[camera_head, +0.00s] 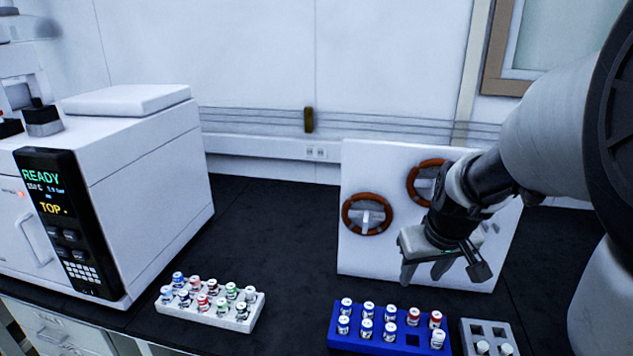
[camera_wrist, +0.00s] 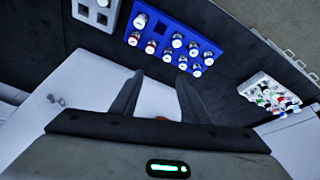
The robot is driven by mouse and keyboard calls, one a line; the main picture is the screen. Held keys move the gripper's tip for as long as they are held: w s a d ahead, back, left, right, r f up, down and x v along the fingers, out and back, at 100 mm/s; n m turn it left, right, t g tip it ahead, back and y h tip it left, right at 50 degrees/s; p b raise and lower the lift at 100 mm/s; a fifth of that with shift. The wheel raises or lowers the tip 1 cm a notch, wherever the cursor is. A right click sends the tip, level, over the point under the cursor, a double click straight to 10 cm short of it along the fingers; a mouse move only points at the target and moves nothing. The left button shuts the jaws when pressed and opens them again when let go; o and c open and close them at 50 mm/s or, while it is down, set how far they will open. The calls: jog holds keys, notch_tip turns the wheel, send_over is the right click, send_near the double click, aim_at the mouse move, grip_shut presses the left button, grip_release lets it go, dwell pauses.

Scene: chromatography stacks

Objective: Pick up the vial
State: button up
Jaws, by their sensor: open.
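Several small capped vials stand in racks; the frames do not show which one the task means. My gripper (camera_head: 441,268) is open and empty, above and behind the blue rack. In the wrist view its fingers (camera_wrist: 160,78) point toward the blue rack (camera_wrist: 180,22), apart from it.
A white instrument (camera_head: 150,190) with a READY display stands at the left. A white panel (camera_head: 375,245) with two brown ring-shaped parts stands close behind my gripper. Dark bench top (camera_head: 285,290) is clear between the white and blue racks.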

jog(key=m, duration=0.2)
send_near(415, 313)
jog(key=b+x, duration=0.3)
jog(key=shift+a+f, duration=0.15)
jog(key=shift+f, duration=0.05)
jog(key=shift+b+x, duration=0.75)
jog(key=shift+x, duration=2.3)
jog(key=shift+w+r, duration=0.1)
grip_shut()
